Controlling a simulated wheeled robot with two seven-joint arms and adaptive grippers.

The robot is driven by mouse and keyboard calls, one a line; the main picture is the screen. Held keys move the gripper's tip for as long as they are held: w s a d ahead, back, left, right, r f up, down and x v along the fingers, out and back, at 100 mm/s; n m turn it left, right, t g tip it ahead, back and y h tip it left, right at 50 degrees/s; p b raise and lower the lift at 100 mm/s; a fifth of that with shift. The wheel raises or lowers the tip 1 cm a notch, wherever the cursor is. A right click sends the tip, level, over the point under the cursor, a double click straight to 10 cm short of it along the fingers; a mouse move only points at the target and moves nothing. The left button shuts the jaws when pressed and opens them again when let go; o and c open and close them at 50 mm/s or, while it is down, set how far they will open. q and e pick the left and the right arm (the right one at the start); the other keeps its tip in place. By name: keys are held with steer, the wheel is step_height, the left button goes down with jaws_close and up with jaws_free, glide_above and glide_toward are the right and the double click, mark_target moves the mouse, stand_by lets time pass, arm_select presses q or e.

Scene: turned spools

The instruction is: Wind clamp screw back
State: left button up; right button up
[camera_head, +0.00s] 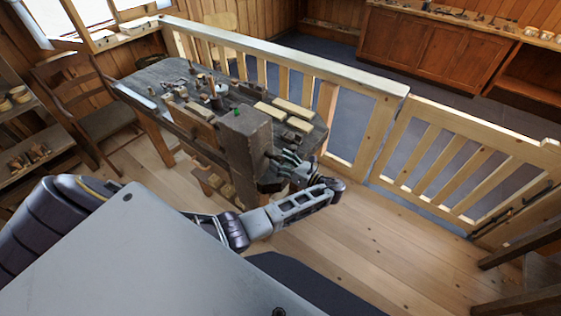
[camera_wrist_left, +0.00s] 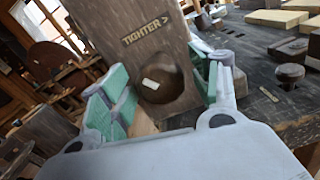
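A thick wooden upright block (camera_head: 246,150) stands at the near right end of the workbench. In the left wrist view this block (camera_wrist_left: 150,20) carries a label reading "TIGHTER >". Below the label is a dark round wooden part (camera_wrist_left: 158,86) with a small white mark, apparently the end of the clamp screw. My left gripper (camera_head: 283,166) is at the block's right side. In the left wrist view its green-padded fingers (camera_wrist_left: 163,88) are apart on either side of the round part, with no clear contact on it. My right gripper is not in view.
The dark workbench (camera_head: 150,75) holds tools and several pale wood pieces (camera_head: 279,112). A pale wooden railing (camera_head: 290,62) runs behind it, with a gate-like panel (camera_head: 455,150) to the right. A chair (camera_head: 100,115) stands left. The plank floor (camera_head: 350,245) in front is clear.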

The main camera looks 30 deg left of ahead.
arm_select(q)
steer(key=c, duration=0.9)
steer(key=shift+c, duration=0.2)
